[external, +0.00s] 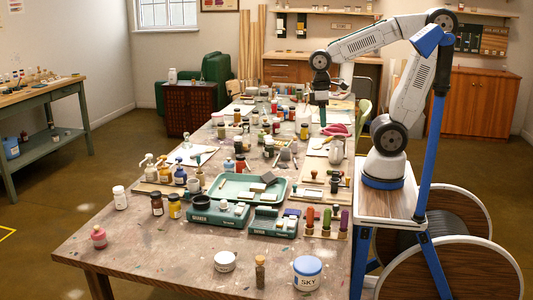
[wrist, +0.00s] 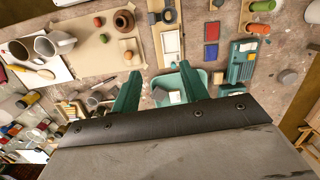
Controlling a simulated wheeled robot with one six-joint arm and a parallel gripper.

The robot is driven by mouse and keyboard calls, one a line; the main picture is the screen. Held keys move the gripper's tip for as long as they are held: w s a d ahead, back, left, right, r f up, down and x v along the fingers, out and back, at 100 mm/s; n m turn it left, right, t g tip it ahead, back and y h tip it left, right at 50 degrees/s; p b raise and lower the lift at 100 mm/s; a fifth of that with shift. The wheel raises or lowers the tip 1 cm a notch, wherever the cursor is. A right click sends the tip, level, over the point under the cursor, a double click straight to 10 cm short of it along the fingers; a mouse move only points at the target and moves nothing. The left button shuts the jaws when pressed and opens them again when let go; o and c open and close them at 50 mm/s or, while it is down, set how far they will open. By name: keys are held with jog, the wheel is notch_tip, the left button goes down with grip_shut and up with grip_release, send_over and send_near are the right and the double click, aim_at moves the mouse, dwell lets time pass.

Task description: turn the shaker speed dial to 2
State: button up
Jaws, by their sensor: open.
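In the external view a dark teal machine (external: 205,221) with a white label stands at the table's front left, in front of a light green tray. The label is too small to read surely, but it may be the shaker. A second teal machine (external: 272,225) stands to its right. I cannot make out a speed dial or its setting. My gripper (external: 322,116) points down over the far half of the table, well away from both machines. In the wrist view its two green fingers (wrist: 161,82) are apart, with nothing held between them. A teal machine (wrist: 243,62) shows right of them.
The table (external: 150,255) is crowded with jars and bottles. The light green tray (external: 232,187) holds grey blocks. Coloured pigment sticks (external: 326,220) stand right of the machines, and a white jug (external: 336,150) stands near the right edge. The table's front left is mostly clear.

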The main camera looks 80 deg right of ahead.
jog(key=w+a+f+m+g, duration=0.1)
jog(key=w+a+f, duration=0.1)
jog(key=w+a, duration=0.35)
jog(key=w+a+f+g, duration=0.1)
jog(key=w+a+f, duration=0.15)
jog(key=w, duration=0.55)
jog(key=m+y, duration=0.2)
jog(key=m, duration=0.4)
send_near(224, 204)
jog(key=shift+g, duration=0.3)
jog(key=s+d+f, duration=0.2)
jog(key=d, duration=0.1)
jog(key=shift+s+d, duration=0.1)
jog(key=a+f+m, duration=0.2)
jog(key=f, duration=0.1)
jog(key=a+f+y, duration=0.1)
jog(key=f, duration=0.1)
jog(key=shift+a+f+m, duration=0.2)
jog(key=shift+a+m, duration=0.1)
jog(key=shift+m, duration=0.1)
jog(key=shift+c, duration=0.3)
grip_shut()
